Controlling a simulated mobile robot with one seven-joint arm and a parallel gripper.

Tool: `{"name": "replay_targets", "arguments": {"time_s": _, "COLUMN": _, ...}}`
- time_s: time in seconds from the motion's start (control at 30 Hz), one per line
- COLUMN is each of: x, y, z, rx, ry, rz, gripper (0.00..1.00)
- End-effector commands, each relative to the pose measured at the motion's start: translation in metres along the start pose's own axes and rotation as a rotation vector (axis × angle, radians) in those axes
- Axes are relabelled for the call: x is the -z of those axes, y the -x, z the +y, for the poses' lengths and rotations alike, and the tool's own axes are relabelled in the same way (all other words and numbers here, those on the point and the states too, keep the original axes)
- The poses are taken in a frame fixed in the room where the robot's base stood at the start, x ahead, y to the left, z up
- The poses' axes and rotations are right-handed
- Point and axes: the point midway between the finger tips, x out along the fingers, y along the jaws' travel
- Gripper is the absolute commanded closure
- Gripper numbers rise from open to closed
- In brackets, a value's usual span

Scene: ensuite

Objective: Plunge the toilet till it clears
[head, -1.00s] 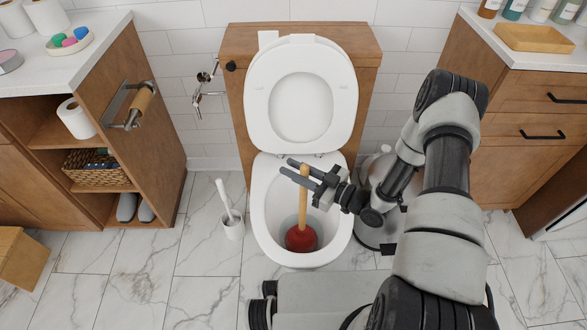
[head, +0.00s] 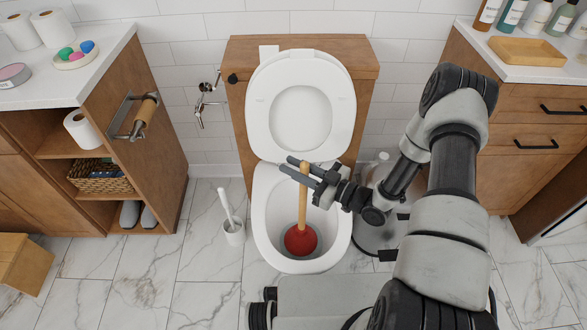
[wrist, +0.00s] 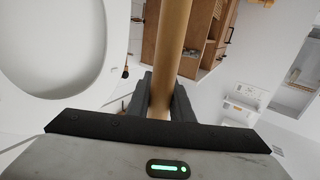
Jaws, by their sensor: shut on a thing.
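The toilet (head: 262,215) stands in the middle with its lid and seat (head: 300,105) raised. The plunger has a red rubber cup (head: 300,240) and a wooden handle (head: 303,205). Its cup is down inside the bowl, and the handle stands nearly upright. My gripper (head: 300,170) comes in from the right and is shut on the upper part of the handle. In the wrist view the handle (wrist: 172,50) runs up from between my fingers (wrist: 158,98). Whether the cup seals against the bowl's outlet cannot be told.
A toilet brush in its white holder (head: 234,234) stands on the floor left of the bowl. A wooden cabinet (head: 150,185) with a paper holder is at left, and another (head: 525,150) is at right.

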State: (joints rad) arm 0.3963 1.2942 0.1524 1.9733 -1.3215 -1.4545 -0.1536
Motion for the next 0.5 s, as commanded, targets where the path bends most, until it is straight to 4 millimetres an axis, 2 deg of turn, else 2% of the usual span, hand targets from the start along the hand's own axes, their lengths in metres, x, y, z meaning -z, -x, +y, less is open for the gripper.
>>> {"name": "replay_targets", "arguments": {"time_s": 0.03, "x": 0.010, "y": 0.000, "z": 0.000, "rx": 0.000, "ry": 0.001, "rz": 0.003, "gripper": 1.00}}
{"name": "replay_targets", "arguments": {"time_s": 0.5, "x": 0.054, "y": 0.000, "z": 0.001, "rx": -0.001, "ry": 0.002, "rz": 0.002, "gripper": 1.00}}
